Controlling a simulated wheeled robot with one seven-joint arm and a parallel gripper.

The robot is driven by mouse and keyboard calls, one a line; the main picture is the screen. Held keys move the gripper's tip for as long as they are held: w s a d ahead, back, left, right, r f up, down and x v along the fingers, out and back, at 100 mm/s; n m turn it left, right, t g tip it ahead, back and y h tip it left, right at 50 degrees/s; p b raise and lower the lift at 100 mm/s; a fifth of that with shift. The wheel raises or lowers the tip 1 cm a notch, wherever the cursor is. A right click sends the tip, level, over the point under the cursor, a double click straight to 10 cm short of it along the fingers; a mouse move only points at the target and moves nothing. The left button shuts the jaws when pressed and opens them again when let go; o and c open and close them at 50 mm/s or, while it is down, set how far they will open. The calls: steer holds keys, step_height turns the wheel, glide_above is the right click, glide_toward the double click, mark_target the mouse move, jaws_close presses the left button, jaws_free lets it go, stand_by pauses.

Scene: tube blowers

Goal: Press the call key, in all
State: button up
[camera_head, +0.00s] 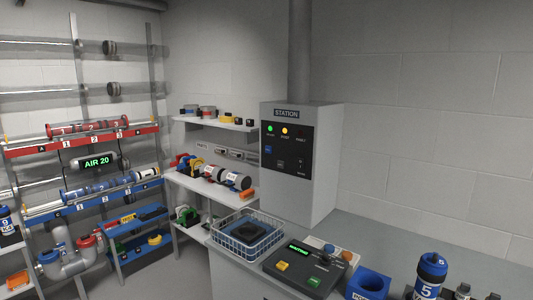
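A dark control console (305,268) lies on the grey counter, with a lit green text display (298,249). It carries a yellow key (282,266) at its front left and a green key (314,281) to the right of that. A dark knob or lever stands near its right side. The key labels are too small to read, so I cannot tell which is the call key. A grey wall box marked STATION (287,113) stands behind, with a green lamp, an amber lamp and a blue button (268,149). My gripper is not in view.
A wire basket (246,236) with a dark item stands left of the console. A blue holder (368,284) and a blue carrier marked 5 (430,275) stand to its right. Racks of tubes (90,130) fill the left.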

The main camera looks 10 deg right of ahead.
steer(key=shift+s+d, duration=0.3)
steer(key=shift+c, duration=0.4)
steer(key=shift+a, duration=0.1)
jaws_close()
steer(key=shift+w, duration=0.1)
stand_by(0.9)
